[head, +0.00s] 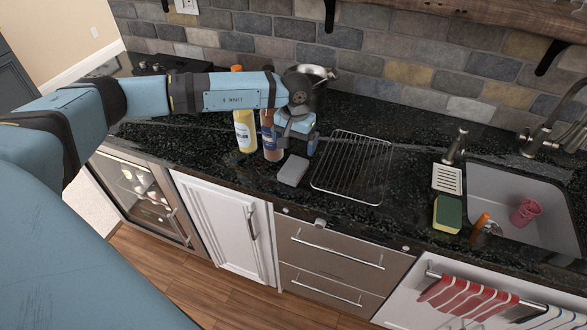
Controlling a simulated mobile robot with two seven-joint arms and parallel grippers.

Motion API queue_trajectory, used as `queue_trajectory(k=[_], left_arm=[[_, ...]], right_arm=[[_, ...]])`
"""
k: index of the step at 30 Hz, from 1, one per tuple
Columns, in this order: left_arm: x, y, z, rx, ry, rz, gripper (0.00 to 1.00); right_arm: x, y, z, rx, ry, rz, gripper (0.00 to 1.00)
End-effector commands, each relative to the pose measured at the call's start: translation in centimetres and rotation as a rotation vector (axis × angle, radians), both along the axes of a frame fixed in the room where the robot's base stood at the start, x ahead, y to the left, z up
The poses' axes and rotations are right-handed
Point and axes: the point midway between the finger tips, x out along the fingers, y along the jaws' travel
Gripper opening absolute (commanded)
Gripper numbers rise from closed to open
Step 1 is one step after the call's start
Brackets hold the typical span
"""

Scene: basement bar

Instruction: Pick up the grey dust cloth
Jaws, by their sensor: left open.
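The grey dust cloth (292,170) appears as a small pale grey folded block. It lies flat on the dark countertop, just left of a wire rack and near the front edge. My left gripper (297,143) reaches in from the left and points down, open. In the picture its fingertips are just above and behind the cloth, with no visible contact. The exact gap in height is hard to tell. My right gripper is not in view.
A yellow bottle (245,131) and a brown bottle (270,140) stand close to the left of my gripper. The wire rack (352,168) lies right of the cloth. Farther right are a sponge (447,214), a soap dish (447,179) and a sink (500,188) with a pink cup (525,211).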

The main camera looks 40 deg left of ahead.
Motion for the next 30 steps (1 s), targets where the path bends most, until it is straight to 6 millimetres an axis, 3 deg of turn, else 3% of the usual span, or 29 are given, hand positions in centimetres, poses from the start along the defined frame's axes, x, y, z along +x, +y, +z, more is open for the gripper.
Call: queue_trajectory(k=[6, 14, 21, 30], left_arm=[[-0.1, -0.1, -3.5, -0.002, 0.002, 0.001, 0.96], [-0.5, -0.1, -5.4, -0.002, 0.003, 0.001, 0.96], [-0.8, -0.2, -8.9, -0.003, 0.001, 0.003, 0.96], [-0.8, -0.2, -9.6, -0.004, -0.001, 0.001, 0.96]], right_arm=[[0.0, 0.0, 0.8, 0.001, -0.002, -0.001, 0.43], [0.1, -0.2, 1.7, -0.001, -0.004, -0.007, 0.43], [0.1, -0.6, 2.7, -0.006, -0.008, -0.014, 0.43], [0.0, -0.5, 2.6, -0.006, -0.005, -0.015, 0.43]])
